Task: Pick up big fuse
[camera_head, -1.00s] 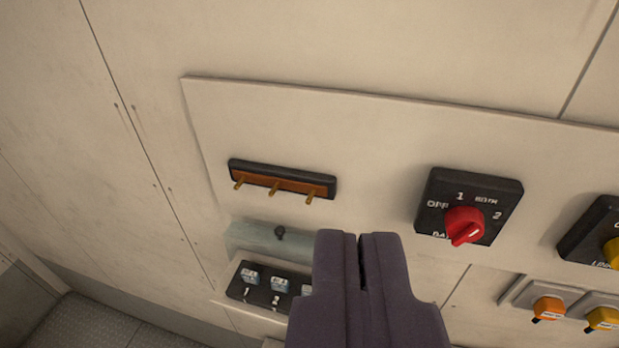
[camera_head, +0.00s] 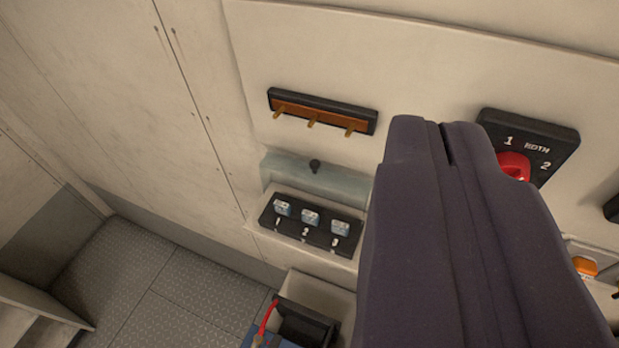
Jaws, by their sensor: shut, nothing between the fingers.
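My gripper (camera_head: 445,128) is shut and empty, and its dark fingers fill much of the lower right of the view. A black block (camera_head: 294,232) low on the wall panel holds three pale blue-and-white pieces over the marks 1, 2 and 3. These look like fuses: left (camera_head: 282,208), middle (camera_head: 310,217), right (camera_head: 341,227). They lie left of and below my fingertips in the picture. I cannot tell which, if any, is the big fuse. A pale translucent cover (camera_head: 285,172) with a dark knob sits just above the block.
A black and orange bar (camera_head: 322,109) with three brass studs is on the wall panel (camera_head: 300,45). A black switch (camera_head: 550,142) with a red knob is partly behind my fingers. Below stands an open bin (camera_head: 330,298) with a dark item and red cable. Grey floor is clear at left.

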